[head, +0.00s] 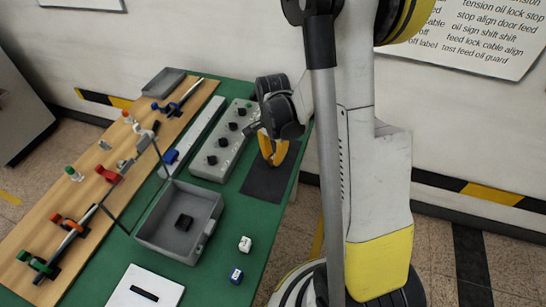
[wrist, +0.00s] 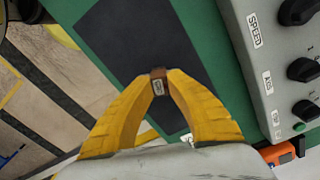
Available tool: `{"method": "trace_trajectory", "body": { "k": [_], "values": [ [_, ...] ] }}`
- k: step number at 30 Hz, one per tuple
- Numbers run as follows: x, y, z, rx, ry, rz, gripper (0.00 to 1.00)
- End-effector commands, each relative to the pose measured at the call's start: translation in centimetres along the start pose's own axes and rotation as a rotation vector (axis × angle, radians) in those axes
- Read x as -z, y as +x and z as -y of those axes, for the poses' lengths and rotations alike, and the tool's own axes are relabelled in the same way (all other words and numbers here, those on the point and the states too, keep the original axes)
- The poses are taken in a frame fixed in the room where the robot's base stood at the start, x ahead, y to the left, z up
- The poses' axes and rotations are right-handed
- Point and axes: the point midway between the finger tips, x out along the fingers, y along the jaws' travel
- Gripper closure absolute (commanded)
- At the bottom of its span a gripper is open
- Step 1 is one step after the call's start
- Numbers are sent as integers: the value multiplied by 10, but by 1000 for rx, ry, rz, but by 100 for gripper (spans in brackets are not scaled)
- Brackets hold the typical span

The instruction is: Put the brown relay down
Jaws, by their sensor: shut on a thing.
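My gripper (wrist: 158,80) has yellow fingers, which close on a small brown relay (wrist: 158,73) with a pale label on its near face. In the wrist view the relay shows at the fingertips against the dark mat (wrist: 130,35). In the head view my gripper (head: 273,160) is over the dark mat (head: 268,185) at the right side of the green table; I cannot make out the relay there. I cannot tell whether the relay touches the mat.
A grey control box (head: 222,142) with black knobs stands just left of the mat. The mat looks otherwise clear; the table edge is close.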

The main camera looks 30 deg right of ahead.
Motion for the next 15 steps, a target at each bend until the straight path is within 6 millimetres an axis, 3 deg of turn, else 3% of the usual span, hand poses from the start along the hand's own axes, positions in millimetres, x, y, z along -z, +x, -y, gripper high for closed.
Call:
{"method": "trace_trajectory", "body": {
  "k": [4, 5, 6, 15],
  "values": [
    [0, 6, 0, 0, 0, 0, 100],
    [0, 5, 0, 0, 0, 0, 77],
    [0, 4, 0, 0, 0, 0, 65],
    [0, 3, 0, 0, 0, 0, 65]
  ]
}}
